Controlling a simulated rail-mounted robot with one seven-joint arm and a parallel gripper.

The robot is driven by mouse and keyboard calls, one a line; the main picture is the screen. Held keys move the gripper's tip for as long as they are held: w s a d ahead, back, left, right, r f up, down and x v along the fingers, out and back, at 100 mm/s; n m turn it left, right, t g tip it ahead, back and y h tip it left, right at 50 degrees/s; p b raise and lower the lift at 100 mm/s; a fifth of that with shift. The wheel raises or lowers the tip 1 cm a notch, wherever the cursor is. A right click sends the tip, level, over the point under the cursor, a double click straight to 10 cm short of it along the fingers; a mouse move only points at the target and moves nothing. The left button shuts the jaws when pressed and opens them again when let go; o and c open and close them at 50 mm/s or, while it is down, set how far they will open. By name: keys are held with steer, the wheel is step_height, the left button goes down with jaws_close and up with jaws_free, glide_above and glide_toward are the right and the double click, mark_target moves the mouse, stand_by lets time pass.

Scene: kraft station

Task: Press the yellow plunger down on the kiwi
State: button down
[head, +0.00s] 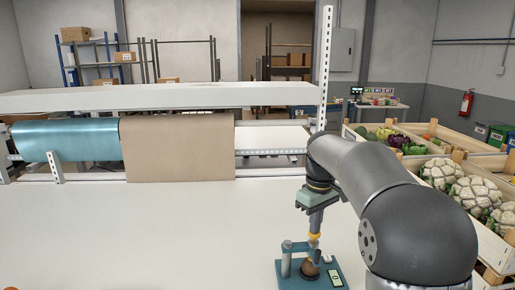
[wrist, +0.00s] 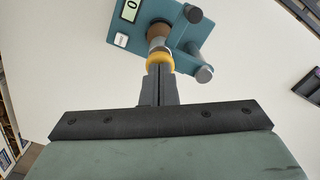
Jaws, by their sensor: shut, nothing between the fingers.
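A teal press stand (head: 327,278) with posts and a small digital display stands on the white table near the bottom of the head view; it also shows at the top of the wrist view (wrist: 196,38). Its yellow plunger (head: 314,240) is right under my gripper (head: 314,228). The brown kiwi (head: 310,268) sits on the stand below the plunger. In the wrist view my gripper (wrist: 159,72) is shut, with its fingertips at the yellow plunger (wrist: 160,60). The fingers look in contact with its top, but I cannot tell for certain. The kiwi (wrist: 159,31) shows partly behind the plunger.
Wooden crates of cauliflower (head: 478,195) and other vegetables stand to the right, beyond my arm. A roll of brown paper (head: 178,148) and a blue roll (head: 66,141) lie across the back of the table.

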steer(key=shift+r, duration=0.1)
stand_by(0.5)
step_height(320, 180, up, 8)
steer(key=p, duration=0.7)
steer(key=s+f+m+b, duration=0.1)
steer(key=s+f, duration=0.3)
steer(key=s, duration=0.6)
steer(key=s+f+m+b, duration=0.1)
steer(key=s+f+m, duration=0.2)
steer(key=s, duration=0.7)
steer(key=s+f+m+t+b, duration=0.1)
steer(key=s+f+m, duration=0.2)
steer(key=s+f, duration=0.4)
steer(key=s, duration=0.3)
steer(key=shift+s+f, duration=0.15)
steer(key=shift+s, duration=0.05)
